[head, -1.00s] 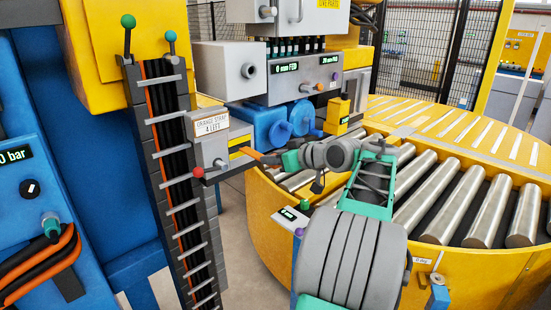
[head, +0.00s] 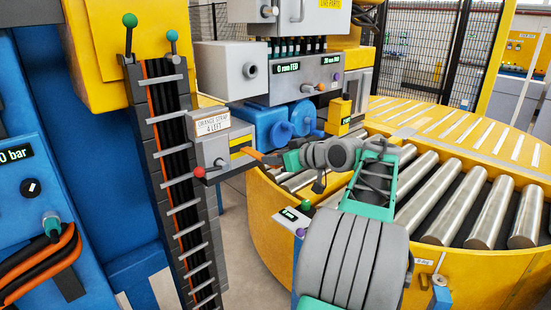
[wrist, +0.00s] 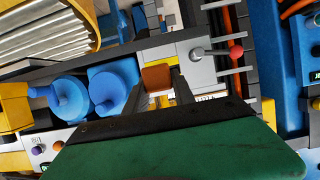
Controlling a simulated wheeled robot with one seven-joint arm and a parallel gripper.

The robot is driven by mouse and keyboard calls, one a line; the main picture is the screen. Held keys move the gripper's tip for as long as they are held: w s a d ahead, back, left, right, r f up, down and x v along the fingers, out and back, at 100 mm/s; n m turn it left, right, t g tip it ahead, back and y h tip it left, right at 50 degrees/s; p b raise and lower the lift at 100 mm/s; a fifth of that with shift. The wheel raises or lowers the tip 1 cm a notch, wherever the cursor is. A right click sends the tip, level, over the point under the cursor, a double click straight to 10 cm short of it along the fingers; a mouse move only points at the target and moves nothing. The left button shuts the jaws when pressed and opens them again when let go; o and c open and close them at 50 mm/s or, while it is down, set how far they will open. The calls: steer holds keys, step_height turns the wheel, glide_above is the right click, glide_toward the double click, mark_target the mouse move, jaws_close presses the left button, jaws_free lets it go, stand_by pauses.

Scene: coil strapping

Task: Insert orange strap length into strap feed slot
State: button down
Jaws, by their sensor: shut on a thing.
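The orange strap length (head: 252,155) is a short flat piece. My gripper (head: 271,158) is shut on it, beside the grey box (head: 212,152) labelled "ORANGE STRAP 4 LEFT". In the wrist view the strap's orange end (wrist: 156,77) shows between two dark fingers, against the box's yellow-marked face (wrist: 182,52). I cannot tell whether its far end touches the box or sits inside it. The grey strapping unit (head: 312,82) stands behind, its display reading "0 mm FED". I cannot make out the strap feed slot for certain.
A red-knobbed lever (head: 199,172) sticks out from the box. Two blue round parts (head: 280,134) and a small yellow device (head: 338,117) stand close behind my gripper. A roller conveyor (head: 450,195) lies to the right, and a vertical rack of dark straps (head: 170,150) to the left.

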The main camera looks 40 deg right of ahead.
mark_target(248, 149)
steer(key=shift+w, duration=0.1)
steer(key=shift+w+a+p, duration=0.2)
steer(key=shift+w+p, duration=1.4)
steer(key=shift+w, duration=4.7)
steer(key=c, duration=1)
jaws_free()
steer(key=shift+o, duration=0.2)
steer(key=shift+s, duration=0.1)
